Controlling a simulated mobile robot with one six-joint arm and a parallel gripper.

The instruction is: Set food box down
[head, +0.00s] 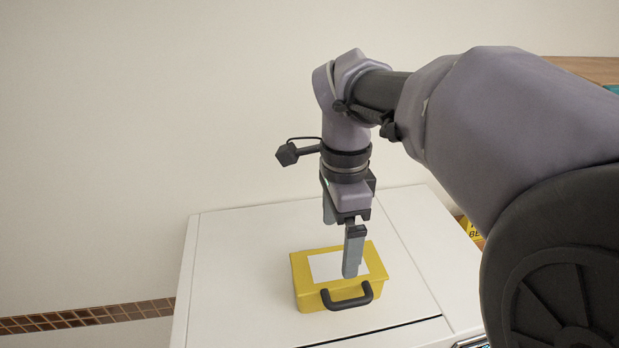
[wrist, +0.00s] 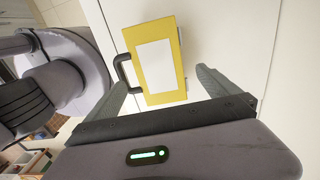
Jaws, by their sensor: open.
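The food box is a yellow case (head: 308,292) with a white label on its lid and a dark handle on its near side. It sits flat on a white cabinet top (head: 237,247). My gripper (head: 342,245) is above the box, pointing down. In the wrist view the box (wrist: 184,46) lies beyond the open fingers of my gripper (wrist: 160,88), with its handle toward the left finger. The fingers are apart with nothing held between them. In the head view the near finger hides part of the lid and label.
The white top has free room to the left of and behind the box. A plain wall (head: 130,130) stands behind it. A dark slot runs along the front of the top. A yellow sign (head: 470,229) shows past its right edge, partly hidden by my arm.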

